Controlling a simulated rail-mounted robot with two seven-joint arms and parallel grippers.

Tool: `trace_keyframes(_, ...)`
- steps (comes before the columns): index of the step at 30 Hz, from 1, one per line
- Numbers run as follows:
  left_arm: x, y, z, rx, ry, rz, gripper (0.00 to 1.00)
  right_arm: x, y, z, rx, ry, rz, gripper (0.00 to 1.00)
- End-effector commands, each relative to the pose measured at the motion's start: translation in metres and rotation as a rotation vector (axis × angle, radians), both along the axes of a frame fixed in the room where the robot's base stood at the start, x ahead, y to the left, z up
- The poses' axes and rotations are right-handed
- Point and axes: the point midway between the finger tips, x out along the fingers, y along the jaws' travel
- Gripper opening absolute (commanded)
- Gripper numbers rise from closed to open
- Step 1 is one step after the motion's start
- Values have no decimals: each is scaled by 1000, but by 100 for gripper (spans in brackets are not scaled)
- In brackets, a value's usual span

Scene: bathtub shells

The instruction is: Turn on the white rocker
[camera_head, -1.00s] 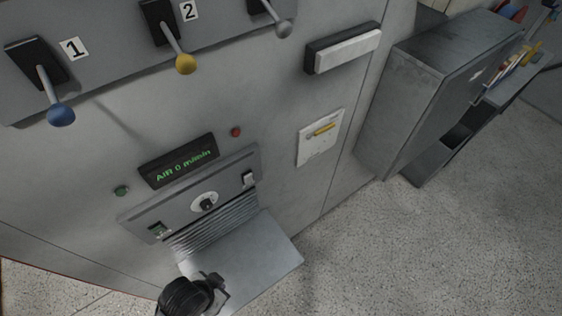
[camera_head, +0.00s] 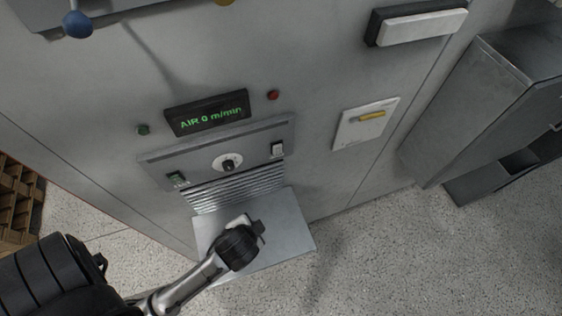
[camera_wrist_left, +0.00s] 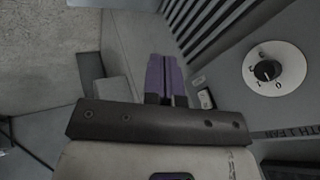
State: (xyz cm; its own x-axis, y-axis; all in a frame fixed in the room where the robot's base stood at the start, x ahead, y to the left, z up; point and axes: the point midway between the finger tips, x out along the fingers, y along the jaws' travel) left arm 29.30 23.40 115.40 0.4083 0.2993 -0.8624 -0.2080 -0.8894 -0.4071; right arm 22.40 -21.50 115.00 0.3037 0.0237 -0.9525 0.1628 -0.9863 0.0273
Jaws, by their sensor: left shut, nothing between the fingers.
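The white rocker (camera_head: 278,149) sits at the right end of the control panel, right of the round dial (camera_head: 228,162). A small pale switch, apparently this rocker (camera_wrist_left: 205,98), shows beside my fingers in the left wrist view, left of the dial (camera_wrist_left: 268,70). Whether it is on or off is too small to tell. My left gripper (camera_head: 257,230) is in front of the grey ledge below the panel, apart from the rocker in the head view. Its purple fingers (camera_wrist_left: 167,66) are shut and empty. My right gripper is not in view.
A green rocker (camera_head: 177,179) is at the panel's left end. The display (camera_head: 207,113) above reads AIR 0 m/min. The grey ledge (camera_head: 290,222) juts out below the louvers (camera_head: 237,188). A grey metal cabinet (camera_head: 470,105) stands at right; floor is clear between.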

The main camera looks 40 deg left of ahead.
Motion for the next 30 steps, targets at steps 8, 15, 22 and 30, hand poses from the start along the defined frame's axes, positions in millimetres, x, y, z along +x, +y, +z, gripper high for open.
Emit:
trace_keyframes(8, 101, -2, -37, 624, -157, -41, 0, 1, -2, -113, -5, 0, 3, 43)
trace_keyframes(15, 140, -24, -7, 1039, -248, 17, 0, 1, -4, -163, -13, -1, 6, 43)
trace_keyframes(22, 149, -40, 15, 1224, -286, 73, 0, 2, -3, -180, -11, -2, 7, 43)
trace_keyframes(30, 149, -43, 21, 1255, -291, 84, 0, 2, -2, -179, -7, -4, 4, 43)
